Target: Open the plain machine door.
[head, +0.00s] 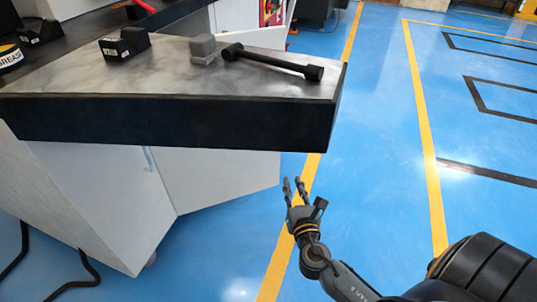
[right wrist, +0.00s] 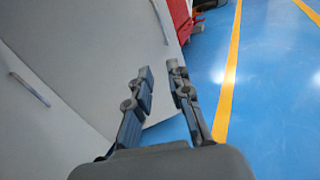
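A white machine cabinet stands under the dark-edged worktop. Its front has a plain pale panel (head: 215,180) on the right, which also shows in the right wrist view (right wrist: 100,60). A slim handle (head: 149,159) shows near the seam left of this panel; in the right wrist view a bar handle (right wrist: 30,89) is at the left. I cannot tell whether any door stands ajar. My right gripper (head: 294,186) is open and empty, below the worktop's front right corner and right of the panel; it also shows in the right wrist view (right wrist: 160,70). My left gripper is out of view.
The worktop (head: 170,80) overhangs the cabinet and carries a black block (head: 125,44), a grey block (head: 204,49) and a black bar tool (head: 273,62). Black cables (head: 75,272) lie at lower left. Blue floor (head: 385,120) to the right is clear.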

